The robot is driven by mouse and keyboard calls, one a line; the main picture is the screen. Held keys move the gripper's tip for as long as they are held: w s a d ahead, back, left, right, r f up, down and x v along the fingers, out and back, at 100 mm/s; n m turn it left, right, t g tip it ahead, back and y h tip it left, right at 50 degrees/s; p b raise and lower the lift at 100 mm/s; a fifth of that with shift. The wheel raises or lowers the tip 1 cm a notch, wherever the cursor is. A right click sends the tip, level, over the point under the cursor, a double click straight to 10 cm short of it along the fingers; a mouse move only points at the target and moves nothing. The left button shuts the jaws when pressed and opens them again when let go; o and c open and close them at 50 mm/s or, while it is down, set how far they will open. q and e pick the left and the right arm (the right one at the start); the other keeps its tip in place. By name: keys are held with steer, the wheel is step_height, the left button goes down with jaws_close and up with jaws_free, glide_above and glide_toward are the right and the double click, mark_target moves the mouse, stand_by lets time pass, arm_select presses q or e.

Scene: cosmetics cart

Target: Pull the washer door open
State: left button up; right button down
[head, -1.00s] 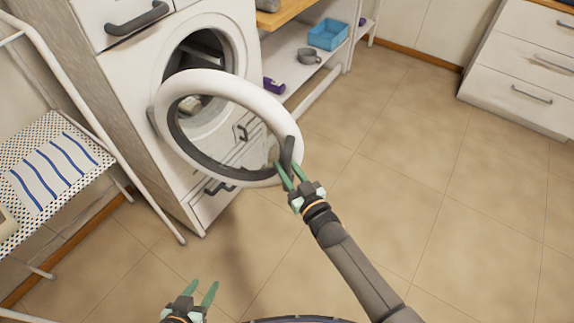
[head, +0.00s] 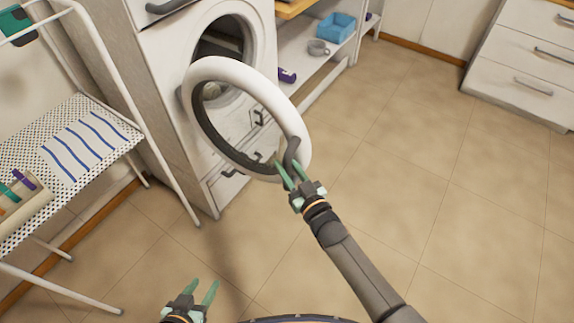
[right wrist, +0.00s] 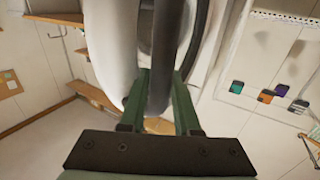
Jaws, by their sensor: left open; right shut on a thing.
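The washer (head: 172,70) stands at the upper left in the head view. Its round white door (head: 232,70) is swung out from the front, with the dark drum opening (head: 222,38) showing behind it. My right gripper (head: 288,176) is shut on the dark handle (head: 293,153) at the door's lower right rim. In the right wrist view the green fingers (right wrist: 158,108) stand on either side of the dark handle, with the white door rim (right wrist: 108,45) beside them. My left gripper (head: 197,294) is open and empty at the bottom, away from the door.
A white rack with a dotted shelf (head: 75,112) and a striped cloth (head: 80,150) stands left of the washer. A low shelf right of it holds a blue bin (head: 335,27), a grey cup (head: 318,47) and a purple bottle (head: 286,75). The tiled floor (head: 400,180) is clear.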

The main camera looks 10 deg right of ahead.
steer(key=shift+s+a, duration=0.15)
stand_by(0.4)
steer(key=c, duration=0.6)
jaws_free()
steer(key=shift+s, duration=0.15)
steer(key=v, duration=1.2)
steer(key=shift+s, duration=0.1)
steer(key=s+d+f+g+h, duration=0.1)
steer(key=s+d+f+g, duration=0.1)
steer(key=s+f, duration=0.1)
steer(key=s+d+f+m+g+h, duration=0.1)
steer(key=s+d+f+g, duration=0.1)
steer(key=s+f+g, duration=0.1)
steer(key=s+d+f+m+g+h, duration=0.1)
steer(key=s+d+f+g+h, duration=0.1)
steer(key=s+f, duration=0.2)
steer(key=shift+s+d+f+g, duration=0.15)
steer(key=shift+s+d+f, duration=0.05)
steer(key=shift+s, duration=0.5)
steer(key=shift+s+d+f+g, duration=0.15)
steer(key=shift+s+d, duration=0.05)
steer(key=shift+s, duration=0.55)
